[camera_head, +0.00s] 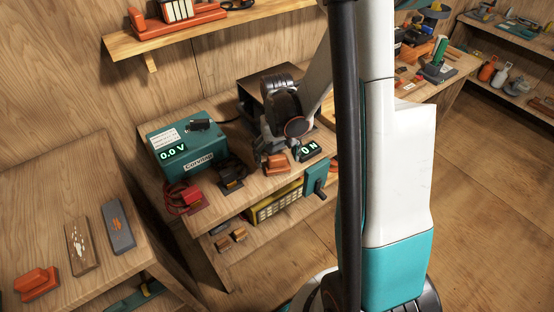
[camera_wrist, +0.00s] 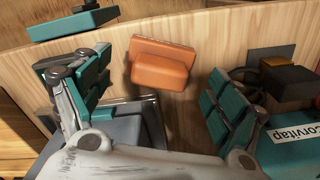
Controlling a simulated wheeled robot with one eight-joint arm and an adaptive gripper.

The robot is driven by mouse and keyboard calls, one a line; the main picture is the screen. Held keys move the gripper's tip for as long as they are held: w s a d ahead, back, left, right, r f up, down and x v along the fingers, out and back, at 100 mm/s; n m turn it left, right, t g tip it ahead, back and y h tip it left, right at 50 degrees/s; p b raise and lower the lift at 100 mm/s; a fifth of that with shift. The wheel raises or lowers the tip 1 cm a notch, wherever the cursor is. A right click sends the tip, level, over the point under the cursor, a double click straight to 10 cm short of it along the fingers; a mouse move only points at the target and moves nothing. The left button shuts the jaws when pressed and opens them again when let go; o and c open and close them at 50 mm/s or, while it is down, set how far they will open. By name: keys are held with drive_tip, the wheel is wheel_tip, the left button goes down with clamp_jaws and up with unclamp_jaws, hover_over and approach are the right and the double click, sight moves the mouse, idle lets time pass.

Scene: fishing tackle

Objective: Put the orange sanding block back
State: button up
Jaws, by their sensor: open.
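An orange sanding block (camera_head: 277,163) sits on the middle workbench, close below my gripper (camera_head: 272,148). In the wrist view the orange block (camera_wrist: 160,68) lies between the two spread teal-padded fingers of my gripper (camera_wrist: 152,90), with visible space on both sides. The gripper is open and holds nothing. Which spot is the block's place cannot be told.
A small "0 N" display (camera_head: 308,150) is close right of the block. A dark box (camera_head: 262,86) stands behind. A wall shelf (camera_head: 205,30) is above.

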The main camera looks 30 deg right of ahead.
sight(277, 157)
wheel_tip(277, 157, up, 9)
drive_tip(key=shift+f+p, duration=0.2)
drive_tip(key=shift+p, duration=1.05)
drive_tip(key=shift+r, duration=0.1)
